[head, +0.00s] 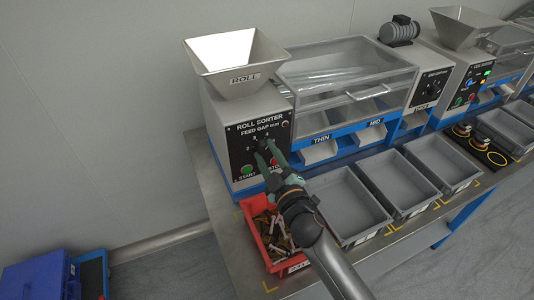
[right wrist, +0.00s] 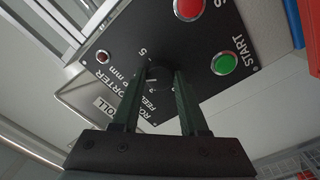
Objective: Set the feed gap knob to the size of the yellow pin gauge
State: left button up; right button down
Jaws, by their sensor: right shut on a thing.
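The roll sorter's black control panel (head: 238,150) is at the left in the head view, with the label FEED GAP. My right gripper (head: 266,150) reaches this panel from the front. In the right wrist view, the dark feed gap knob (right wrist: 158,76) sits between the two fingers of my right gripper (right wrist: 157,86), which is shut on it. A "5" shows on the scale beside the knob; I cannot read its setting for sure. In the head view the gripper mostly hides the knob. I cannot make out a yellow pin gauge. My left gripper is not in view.
A green START button (right wrist: 225,63) and a red button (right wrist: 188,8) are close to the fingers. A red bin (head: 254,232) of mixed small parts stands below the panel. Grey trays (head: 347,238) stand to its right. A hopper (head: 243,79) tops the sorter.

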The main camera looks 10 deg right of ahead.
jog(key=shift+r+n, duration=0.15)
jog(key=shift+n, duration=0.15)
dwell(0.4)
jog(key=shift+c, duration=2.2)
grip_release()
jog(key=s+d+b, duration=0.1)
jog(key=s+d, duration=0.1)
jog(key=s, duration=1)
jog(key=shift+f, duration=0.35)
jog(key=shift+s, duration=0.1)
